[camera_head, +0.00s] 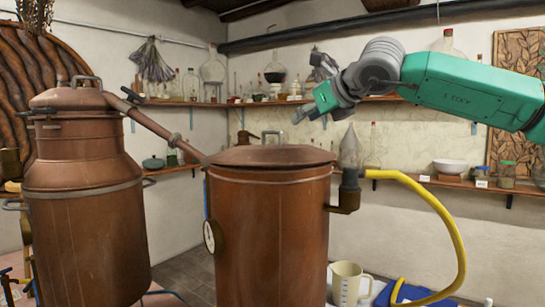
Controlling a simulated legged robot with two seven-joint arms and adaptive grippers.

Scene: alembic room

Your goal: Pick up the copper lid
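A copper lid (252,156) lies on top of the tall copper vessel (268,232) in the middle. It has an upright metal loop handle (272,137). A second, domed copper lid (68,98) with a loop handle sits on the copper still (85,195) at the left. My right gripper (308,116) hangs above and slightly right of the middle lid's handle, apart from it. It points down and left. Its small fingers are seen at an angle, so their opening is unclear. My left gripper is not in view.
A copper pipe (165,132) slopes from the left still toward the middle vessel. Shelves of bottles line the back wall. A measuring jug (346,283) stands low at the right.

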